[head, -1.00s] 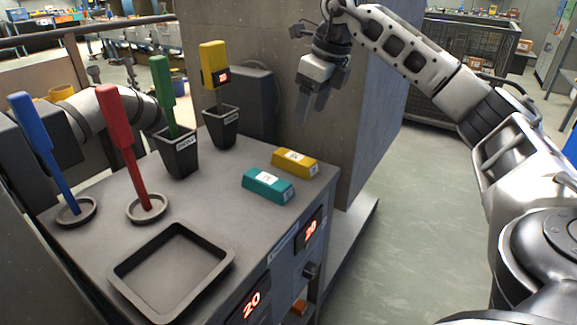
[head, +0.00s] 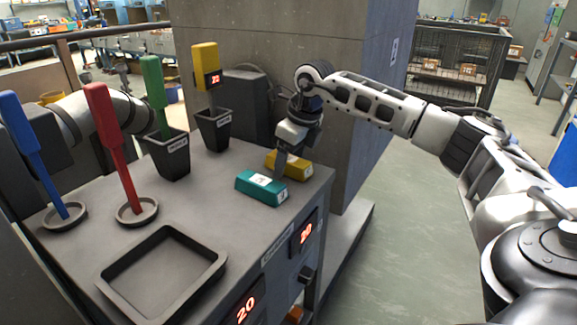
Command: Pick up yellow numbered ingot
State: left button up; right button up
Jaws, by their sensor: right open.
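The yellow ingot (head: 298,170) lies on the grey bench top (head: 215,205), near its back right edge. A white label with a number lies on its top, partly hidden by my gripper. My right gripper (head: 281,172) points down at the left part of the yellow ingot, with its jaws open. I cannot tell whether the fingers touch it. A teal ingot (head: 262,187) with a white label lies just in front of the yellow one. My left arm shows at the left edge behind the tools; its gripper is not in view.
A blue-handled tool (head: 30,145) and a red-handled tool (head: 112,140) stand in round holders at left. A green-handled tool (head: 153,85) and a yellow-handled tool (head: 205,68) stand in dark cups. An empty square tray (head: 163,232) lies in front. A concrete block rises behind.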

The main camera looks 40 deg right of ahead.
jog(key=shift+r, duration=0.1)
jog(key=c, duration=1.3)
jog(key=shift+c, duration=0.2)
